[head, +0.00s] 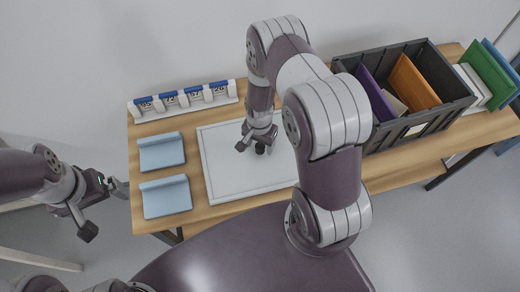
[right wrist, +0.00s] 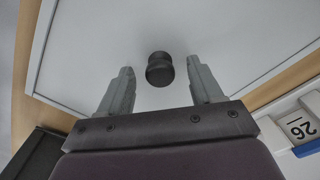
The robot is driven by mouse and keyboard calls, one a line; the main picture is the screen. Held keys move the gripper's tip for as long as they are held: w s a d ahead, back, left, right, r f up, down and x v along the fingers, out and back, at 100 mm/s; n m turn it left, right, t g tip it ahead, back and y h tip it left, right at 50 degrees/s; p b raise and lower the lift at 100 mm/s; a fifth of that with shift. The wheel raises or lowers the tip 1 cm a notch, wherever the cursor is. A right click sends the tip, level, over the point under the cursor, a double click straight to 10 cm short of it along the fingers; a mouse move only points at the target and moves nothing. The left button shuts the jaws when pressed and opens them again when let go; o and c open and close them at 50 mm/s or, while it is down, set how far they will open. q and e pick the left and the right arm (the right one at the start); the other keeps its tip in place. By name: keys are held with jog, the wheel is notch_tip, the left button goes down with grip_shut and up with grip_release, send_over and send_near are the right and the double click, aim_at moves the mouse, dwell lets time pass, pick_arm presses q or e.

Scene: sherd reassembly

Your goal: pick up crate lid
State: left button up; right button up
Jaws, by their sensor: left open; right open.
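The crate lid (head: 222,178) looks like a flat white panel with a thin raised rim, lying on the wooden table. A dark round knob (head: 260,149) stands on it. In the right wrist view the knob (right wrist: 160,69) sits between and slightly beyond the fingertips of my right gripper (right wrist: 159,75), with a gap on both sides. My right gripper is open and empty above the lid; in the head view my right gripper (head: 256,146) partly covers the knob. My right arm hides the lid's right part. My left gripper (head: 104,209) is open and empty, off the table's left edge.
A dark crate (head: 415,122) with purple and orange boards stands right of the lid. Two light blue pads (head: 162,150) lie left. A numbered rack (head: 183,101) is at the back left. Green, white and blue panels (head: 487,75) stand at the far right.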

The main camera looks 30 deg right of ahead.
grip_shut()
jog(key=shift+r, duration=0.1)
